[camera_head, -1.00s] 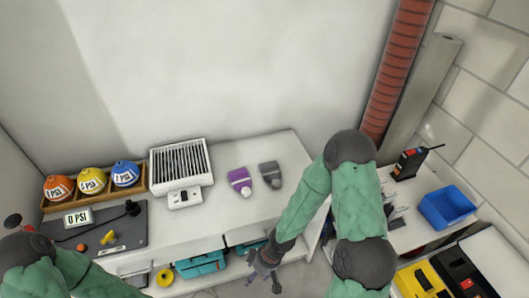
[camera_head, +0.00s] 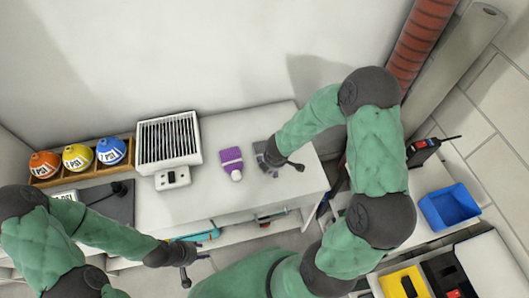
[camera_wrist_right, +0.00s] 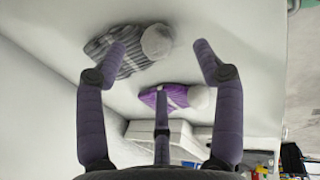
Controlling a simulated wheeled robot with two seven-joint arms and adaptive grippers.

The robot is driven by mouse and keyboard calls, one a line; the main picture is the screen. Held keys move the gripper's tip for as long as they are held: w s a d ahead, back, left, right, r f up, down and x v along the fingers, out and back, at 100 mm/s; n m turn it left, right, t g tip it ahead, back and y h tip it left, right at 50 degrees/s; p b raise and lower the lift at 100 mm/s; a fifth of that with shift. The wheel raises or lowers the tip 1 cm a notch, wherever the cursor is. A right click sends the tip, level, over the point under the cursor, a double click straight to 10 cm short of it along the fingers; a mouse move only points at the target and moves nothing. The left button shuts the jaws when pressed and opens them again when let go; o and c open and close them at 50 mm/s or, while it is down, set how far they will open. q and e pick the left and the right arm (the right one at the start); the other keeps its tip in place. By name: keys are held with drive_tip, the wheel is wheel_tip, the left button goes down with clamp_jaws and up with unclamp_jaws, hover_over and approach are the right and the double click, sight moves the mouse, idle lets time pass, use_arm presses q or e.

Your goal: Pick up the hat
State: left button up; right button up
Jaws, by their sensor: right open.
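Two knitted hats with pom-poms lie on the white counter. The purple hat (camera_head: 231,160) is left of the grey hat (camera_head: 261,148), which my right gripper (camera_head: 283,163) partly covers in the head view. In the right wrist view the grey striped hat (camera_wrist_right: 128,62) with its pale pom-pom lies beyond the spread fingers of my right gripper (camera_wrist_right: 160,60), which is open and empty. The purple hat (camera_wrist_right: 175,97) shows there behind the middle finger. My left gripper (camera_head: 194,268) hangs in front of the counter, its fingers apart and empty.
A white heater-like box (camera_head: 168,140) stands left of the hats. Orange, yellow and blue balls sit in a wooden tray (camera_head: 85,172) at the far left. A blue bin (camera_head: 449,207) is on the right-hand table. Counter between purple hat and front edge is clear.

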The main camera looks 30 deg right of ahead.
drive_tip(key=shift+w+b+x, duration=0.2)
drive_tip(key=shift+b+x, duration=0.2)
drive_tip(key=shift+x, duration=1.2)
drive_tip(key=shift+w+b+x, duration=0.2)
drive_tip(key=shift+b+x, duration=0.15)
drive_tip(key=shift+x, duration=1.25)
drive_tip(key=shift+r, duration=0.15)
drive_tip(key=shift+s+a, duration=0.1)
drive_tip(key=shift+s, duration=0.05)
drive_tip(key=c, duration=1.2)
